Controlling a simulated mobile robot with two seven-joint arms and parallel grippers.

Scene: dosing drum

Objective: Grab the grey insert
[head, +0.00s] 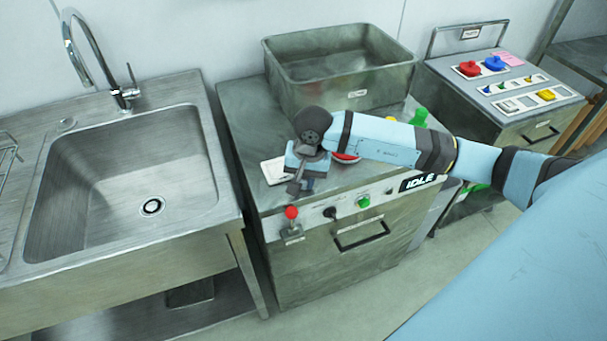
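Small greyish pieces (508,106) lie in a white tray on the right-hand cabinet, beside a yellow piece (546,95). They are too small to tell for sure whether one is the grey insert. My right gripper (295,190) points down over the front left of the middle steel cabinet, far to the left of those pieces. Its fingertips are dark and small, and I cannot tell whether they are open. A white item (275,171) is partly hidden behind it. My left gripper is not in view.
The middle cabinet (240,105) carries a deep steel bin (340,65), a green bottle-like item (419,117) and a partly hidden red item (345,157). A sink (120,180) stands left. Red (469,68) and blue (494,63) items sit right.

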